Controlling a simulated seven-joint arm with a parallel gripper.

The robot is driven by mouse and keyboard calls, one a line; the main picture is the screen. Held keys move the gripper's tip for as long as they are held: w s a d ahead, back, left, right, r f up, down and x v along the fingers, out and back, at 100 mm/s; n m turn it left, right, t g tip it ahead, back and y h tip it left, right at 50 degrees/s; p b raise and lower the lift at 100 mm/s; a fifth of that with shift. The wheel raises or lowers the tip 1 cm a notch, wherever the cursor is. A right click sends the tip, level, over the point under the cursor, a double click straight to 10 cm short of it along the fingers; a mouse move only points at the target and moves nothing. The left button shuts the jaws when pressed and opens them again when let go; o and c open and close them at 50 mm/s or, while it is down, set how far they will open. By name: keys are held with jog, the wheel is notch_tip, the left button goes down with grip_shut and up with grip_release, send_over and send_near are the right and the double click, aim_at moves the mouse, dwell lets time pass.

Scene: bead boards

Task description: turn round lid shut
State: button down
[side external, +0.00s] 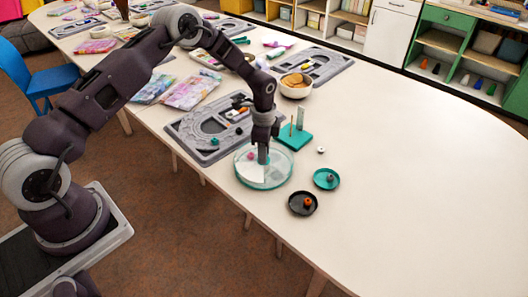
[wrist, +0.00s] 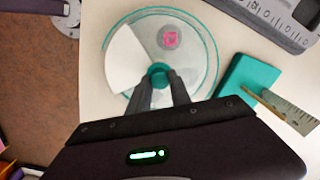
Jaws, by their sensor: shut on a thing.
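The round lid (side external: 263,176) is a clear disc with a teal rim on the white table, with a white wedge (wrist: 124,60) showing on its left in the wrist view. A teal knob (wrist: 157,75) stands at its middle. My gripper (side external: 263,158) points down over the lid's centre. Its fingers (wrist: 160,87) are shut on the knob. A pink mark or bead (wrist: 170,39) shows in the lid area beyond the knob. In the side view the fingers hide the knob.
A teal block (side external: 294,136) with upright pieces stands just behind the lid. A teal dish (side external: 333,182) and a black dish (side external: 294,206) lie to the right and front. A grey bead board (side external: 182,127) is at the left. The table's right side is clear.

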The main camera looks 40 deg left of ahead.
jog(key=m, duration=0.3)
jog(key=shift+m, duration=2.2)
jog(key=c, duration=1.2)
grip_release()
jog(key=shift+o, duration=0.2)
notch_tip(320, 180, up, 7)
jog(key=shift+s+r, duration=0.1)
